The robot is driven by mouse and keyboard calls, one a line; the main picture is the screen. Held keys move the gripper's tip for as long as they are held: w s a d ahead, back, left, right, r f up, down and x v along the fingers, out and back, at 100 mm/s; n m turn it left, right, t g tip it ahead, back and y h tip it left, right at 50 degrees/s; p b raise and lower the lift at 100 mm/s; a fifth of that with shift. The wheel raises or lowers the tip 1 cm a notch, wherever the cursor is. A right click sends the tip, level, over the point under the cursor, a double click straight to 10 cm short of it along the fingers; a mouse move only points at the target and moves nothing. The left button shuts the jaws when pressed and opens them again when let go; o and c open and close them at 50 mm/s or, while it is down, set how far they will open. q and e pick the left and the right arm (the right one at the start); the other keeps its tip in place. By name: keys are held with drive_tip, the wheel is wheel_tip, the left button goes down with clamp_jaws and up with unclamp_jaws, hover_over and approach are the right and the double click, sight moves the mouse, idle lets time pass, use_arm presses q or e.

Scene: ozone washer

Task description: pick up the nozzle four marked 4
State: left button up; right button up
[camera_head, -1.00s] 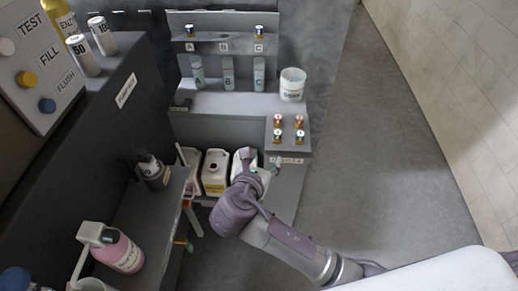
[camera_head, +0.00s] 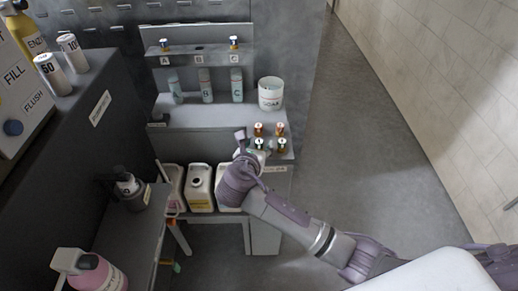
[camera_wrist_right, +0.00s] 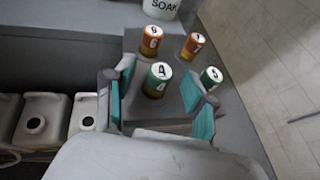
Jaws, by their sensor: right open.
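The nozzle marked 4 (camera_wrist_right: 157,82) is a short green and gold cylinder with a white top, upright on a grey ledge (camera_head: 281,160). It shows in the right wrist view between the spread teal-padded fingers of my right gripper (camera_wrist_right: 160,93). I cannot tell whether the fingers are level with it or above it. In the head view my right gripper (camera_head: 244,142) is at the left of the ledge, near the front-left nozzle (camera_head: 259,143). My left gripper is not in view.
Close by stand two orange nozzles (camera_wrist_right: 152,39) (camera_wrist_right: 194,44) and another green one (camera_wrist_right: 210,77). A white SOAK tub (camera_head: 270,93) stands behind. Bottles A, B and C (camera_head: 206,86) line the shelf. White jugs (camera_head: 200,187) stand below left. The floor at right is clear.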

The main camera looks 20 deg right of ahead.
drive_tip(key=shift+x, duration=0.85)
drive_tip(key=shift+a+f, duration=0.1)
clamp_jaws()
